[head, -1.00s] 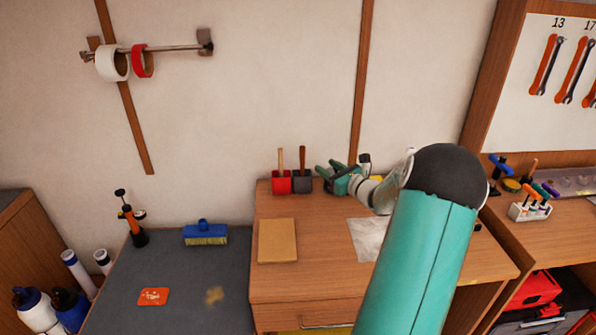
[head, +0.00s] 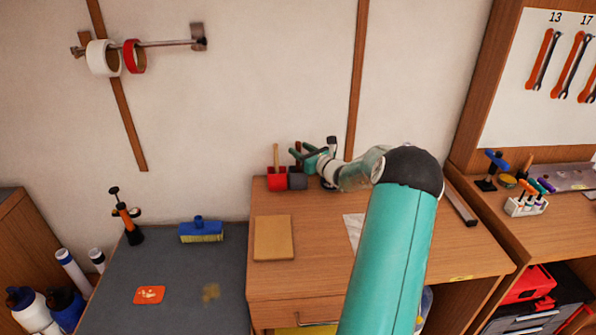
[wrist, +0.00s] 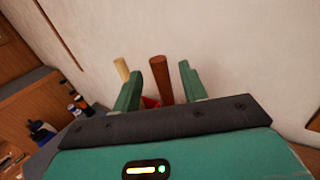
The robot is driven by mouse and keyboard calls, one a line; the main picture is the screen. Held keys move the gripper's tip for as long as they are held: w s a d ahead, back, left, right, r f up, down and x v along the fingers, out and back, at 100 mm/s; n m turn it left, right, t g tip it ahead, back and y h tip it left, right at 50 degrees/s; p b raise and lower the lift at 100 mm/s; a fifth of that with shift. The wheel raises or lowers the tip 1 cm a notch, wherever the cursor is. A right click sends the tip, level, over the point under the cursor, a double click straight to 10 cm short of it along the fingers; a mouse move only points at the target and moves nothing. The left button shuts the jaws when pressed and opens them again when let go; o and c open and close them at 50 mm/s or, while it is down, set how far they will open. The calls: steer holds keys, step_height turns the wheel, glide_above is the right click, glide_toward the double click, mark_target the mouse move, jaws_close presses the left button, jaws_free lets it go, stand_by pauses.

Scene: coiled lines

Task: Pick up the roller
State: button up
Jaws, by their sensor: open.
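Two upright handles stand in small holders at the back of the wooden desk: a pale one (head: 276,153) in a red holder (head: 277,184) and a brown one (head: 298,147) in a dark grey holder (head: 297,181). No roller head shows, so I cannot tell which handle, if either, is the roller's. My gripper (head: 304,153) is open, right by the brown handle. In the wrist view, the brown handle (wrist: 161,78) stands between the spread fingers of my gripper (wrist: 160,80). The pale handle (wrist: 122,70) is outside the left finger. The holders are mostly hidden there.
The wall is close behind the holders. A tan block (head: 273,238) lies on the desk in front of them. A blue brush (head: 200,231) and an orange card (head: 149,295) lie on the grey surface at left. A pen rack (head: 526,205) stands at right.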

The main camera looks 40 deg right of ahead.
steer(key=shift+w+d, duration=0.2)
steer(key=shift+w, duration=0.85)
steer(key=shift+c, duration=0.2)
jaws_close()
